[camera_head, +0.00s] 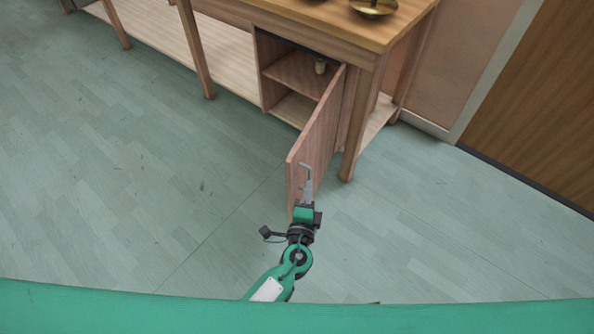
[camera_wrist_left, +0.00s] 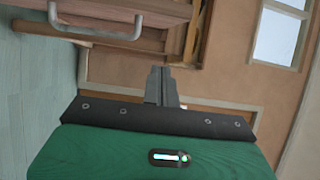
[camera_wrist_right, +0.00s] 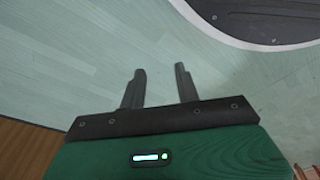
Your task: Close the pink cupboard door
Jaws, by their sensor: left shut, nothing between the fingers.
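The pink cupboard door (camera_head: 318,135) stands wide open in the head view. It swings out toward me from the right side of the cupboard opening. A grey bar handle (camera_head: 306,167) is on its right face near the free edge, and the handle also shows in the left wrist view (camera_wrist_left: 95,31). My left gripper (camera_head: 308,183) is shut and empty, on the handle side of the door close to the free edge. I cannot tell whether it touches the door. My right gripper (camera_wrist_right: 158,75) is open and empty over the floor, outside the head view.
The cupboard (camera_head: 297,75) under the wooden worktop (camera_head: 325,22) holds a small pale object (camera_head: 320,65) on its shelf. A table leg (camera_head: 360,130) stands right of the door. Brass bowls (camera_head: 373,8) sit on top. The pale green floor (camera_head: 130,190) is clear left and right.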

